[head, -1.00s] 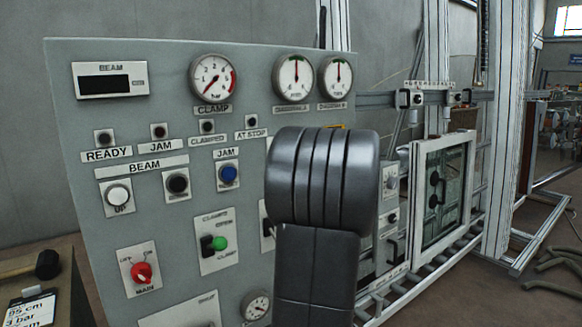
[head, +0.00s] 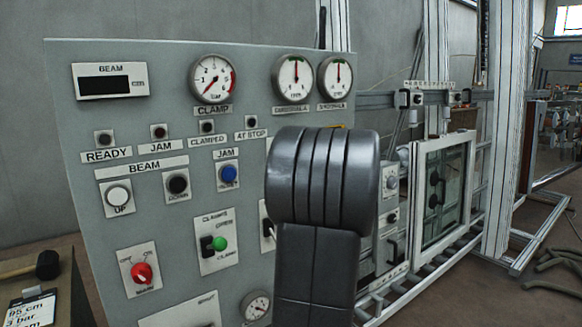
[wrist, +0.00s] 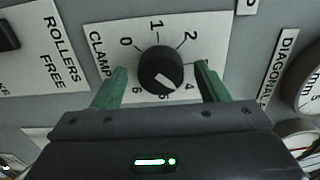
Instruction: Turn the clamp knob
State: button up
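The black clamp knob (wrist: 160,68) sits in the middle of the wrist view on a white plate (wrist: 105,28) marked CLAMP, with numbers around it. A white mark on the knob slants toward the lower right, roughly between 4 and 5. My gripper (wrist: 161,69) is open, with one green finger on each side of the knob. A gap shows between each finger and the knob. The right finger covers the 3. In the head view my arm hides the knob and gripper. The clamp gauge (head: 213,78) has its needle at the lower left, near the scale's low end.
The grey panel (head: 75,130) carries a red MAIN knob (head: 142,272), a blue JAM button (head: 228,173) and a green clamp button (head: 219,243). In the wrist view a ROLLERS FREE plate (wrist: 45,45) lies left of the knob and a DIAGONAL gauge (wrist: 306,88) lies right.

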jog(key=b+v, duration=0.1)
jog(key=v, duration=1.2)
jog(key=shift+s+d, duration=0.25)
jog(key=shift+s, duration=0.1)
jog(key=p+x, duration=0.1)
jog(key=x, duration=1.3)
